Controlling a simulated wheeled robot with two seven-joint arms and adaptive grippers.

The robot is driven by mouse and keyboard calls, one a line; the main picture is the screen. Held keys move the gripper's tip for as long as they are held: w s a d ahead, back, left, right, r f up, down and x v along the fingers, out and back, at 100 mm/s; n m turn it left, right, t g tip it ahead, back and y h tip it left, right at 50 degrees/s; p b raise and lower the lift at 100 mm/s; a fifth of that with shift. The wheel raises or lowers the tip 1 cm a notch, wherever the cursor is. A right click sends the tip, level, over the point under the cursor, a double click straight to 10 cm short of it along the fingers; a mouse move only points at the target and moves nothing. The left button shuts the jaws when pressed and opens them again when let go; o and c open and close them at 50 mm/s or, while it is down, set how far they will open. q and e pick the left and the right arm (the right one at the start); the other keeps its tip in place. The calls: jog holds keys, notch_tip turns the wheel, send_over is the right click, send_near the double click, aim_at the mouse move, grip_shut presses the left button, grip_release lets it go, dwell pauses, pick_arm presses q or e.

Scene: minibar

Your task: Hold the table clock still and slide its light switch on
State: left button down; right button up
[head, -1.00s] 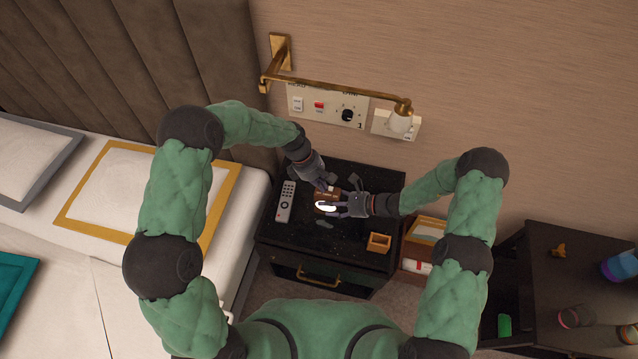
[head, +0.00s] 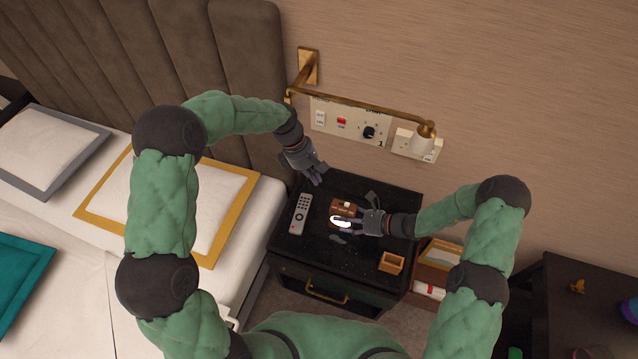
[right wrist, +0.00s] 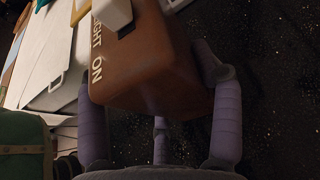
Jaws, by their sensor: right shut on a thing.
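The brown table clock (head: 343,207) stands on the black nightstand, with a bright white oval on its front side. My right gripper (head: 357,217) is shut on the clock from the right. In the right wrist view, its fingers lie along both sides of the brown body (right wrist: 155,75). White lettering there ends in "IGHT ON", and a white switch piece (right wrist: 112,12) sits beside it, cut by the top edge. I cannot tell the switch's setting. My left gripper (head: 317,177) hangs above and behind the clock, apart from it; its finger opening is unclear.
A grey remote (head: 300,214) lies left of the clock on the nightstand (head: 290,245). A small wooden box (head: 391,262) stands at the front right. A brass wall lamp arm (head: 360,107) and a socket panel (head: 349,122) are behind. The bed is at left.

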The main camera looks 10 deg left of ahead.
dwell(0.4)
jog(key=o, duration=1.3)
jog(key=shift+o, duration=0.2)
